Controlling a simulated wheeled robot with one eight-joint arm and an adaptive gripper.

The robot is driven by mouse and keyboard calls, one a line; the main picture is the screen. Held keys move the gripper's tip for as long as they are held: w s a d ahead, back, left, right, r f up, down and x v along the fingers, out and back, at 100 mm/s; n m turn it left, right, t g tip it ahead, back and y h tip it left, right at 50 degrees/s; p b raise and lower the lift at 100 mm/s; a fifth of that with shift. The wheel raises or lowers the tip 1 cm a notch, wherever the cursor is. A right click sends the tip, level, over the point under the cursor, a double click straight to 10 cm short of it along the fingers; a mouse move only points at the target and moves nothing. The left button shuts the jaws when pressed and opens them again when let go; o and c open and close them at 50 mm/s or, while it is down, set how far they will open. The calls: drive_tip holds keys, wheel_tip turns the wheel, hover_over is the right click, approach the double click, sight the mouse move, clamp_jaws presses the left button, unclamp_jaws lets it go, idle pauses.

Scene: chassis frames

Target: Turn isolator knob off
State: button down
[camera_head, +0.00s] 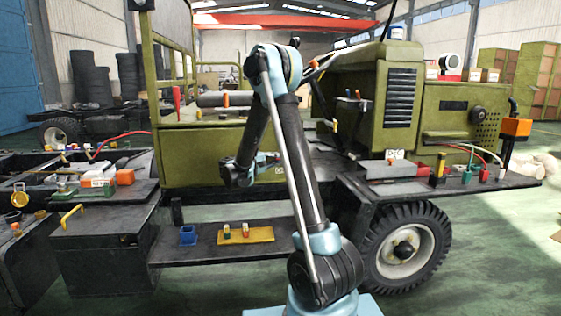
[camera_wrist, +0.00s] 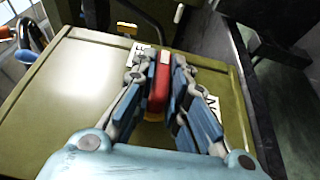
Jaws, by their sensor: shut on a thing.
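The isolator knob (camera_wrist: 159,88) is a red bar on a yellow base, on an olive-green panel (camera_wrist: 75,85) in the wrist view. My gripper (camera_wrist: 163,62) is shut on the red bar, with blue-grey fingers along both of its sides. White labels with dark letters lie beside it, one (camera_wrist: 214,104) to the right and one near the far end, both partly covered by the fingers. In the head view my gripper end is low against the green vehicle side, mostly behind my arm, and the knob is hidden there.
A dark step (camera_head: 205,251) with a blue box (camera_head: 188,236) and yellow tray (camera_head: 262,236) is below. A big tyre (camera_head: 425,222) stands to the right. A dark bench (camera_head: 470,186) with cables is at right. The floor in front is clear.

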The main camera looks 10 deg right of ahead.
drive_tip(key=shift+f, duration=0.15)
drive_tip(key=c, duration=1.6)
unclamp_jaws()
